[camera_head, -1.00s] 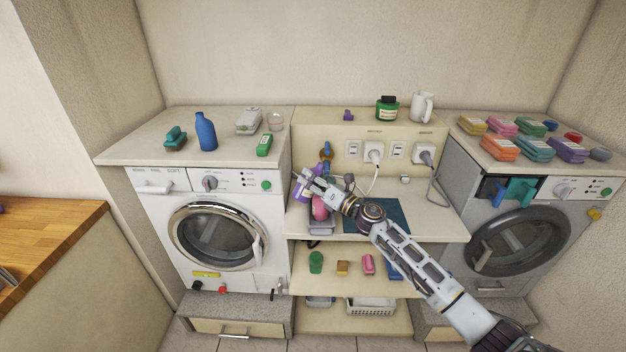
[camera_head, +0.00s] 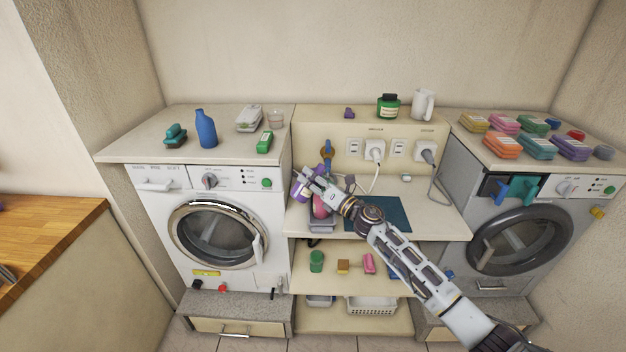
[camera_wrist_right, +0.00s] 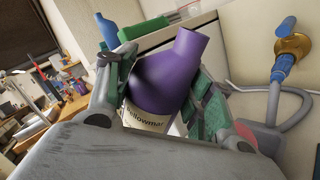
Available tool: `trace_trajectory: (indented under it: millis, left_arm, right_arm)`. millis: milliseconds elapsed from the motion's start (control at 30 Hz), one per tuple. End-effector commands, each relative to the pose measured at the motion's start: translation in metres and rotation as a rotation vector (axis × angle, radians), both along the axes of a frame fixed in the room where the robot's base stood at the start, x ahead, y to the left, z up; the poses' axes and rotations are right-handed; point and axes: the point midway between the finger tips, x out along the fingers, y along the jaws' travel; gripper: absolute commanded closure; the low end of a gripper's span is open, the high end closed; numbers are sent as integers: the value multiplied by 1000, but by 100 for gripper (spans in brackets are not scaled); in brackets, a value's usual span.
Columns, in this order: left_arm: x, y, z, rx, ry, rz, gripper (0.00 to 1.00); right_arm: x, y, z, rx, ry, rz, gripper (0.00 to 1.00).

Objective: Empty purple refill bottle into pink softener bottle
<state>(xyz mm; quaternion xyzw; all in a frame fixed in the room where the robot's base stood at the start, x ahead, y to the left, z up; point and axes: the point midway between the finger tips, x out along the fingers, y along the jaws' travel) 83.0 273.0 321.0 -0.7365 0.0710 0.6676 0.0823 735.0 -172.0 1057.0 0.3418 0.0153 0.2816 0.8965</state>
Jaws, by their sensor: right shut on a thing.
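My right gripper (camera_head: 306,180) is shut on the purple refill bottle (camera_head: 299,190), above the left end of the middle counter. In the right wrist view the purple bottle (camera_wrist_right: 168,75) sits between both fingers. It leans to the right there, neck uppermost, with a pale label low on its body. The pink softener bottle (camera_head: 320,207) is just below and right of the gripper, partly hidden by it. Only a pink sliver (camera_wrist_right: 243,132) shows behind a finger in the wrist view. Whether the two bottles touch cannot be told. My left gripper is not in view.
A grey tray (camera_head: 321,228) lies under the pink bottle. A tap (camera_wrist_right: 291,46) with a blue handle is close to the right of the gripper. A blue bottle (camera_head: 206,130) stands on the left washer. A dark blue mat (camera_head: 393,217) lies on the counter beneath my arm.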

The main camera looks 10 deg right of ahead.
Motion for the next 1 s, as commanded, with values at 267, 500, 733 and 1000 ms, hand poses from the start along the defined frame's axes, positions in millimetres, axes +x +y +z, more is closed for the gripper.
trace_trajectory:
  millis: [267,500,733,1000]
  left_arm:
    - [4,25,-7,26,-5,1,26]
    - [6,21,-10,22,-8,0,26]
    - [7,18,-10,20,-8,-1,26]
    - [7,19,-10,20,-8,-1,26]
  right_arm:
    - [-1,2,-7,63,21,-1,74]
    - [-1,3,-9,95,33,-1,74]
    - [-1,3,-9,101,35,-1,74]
    - [-1,3,-9,104,36,-1,74]
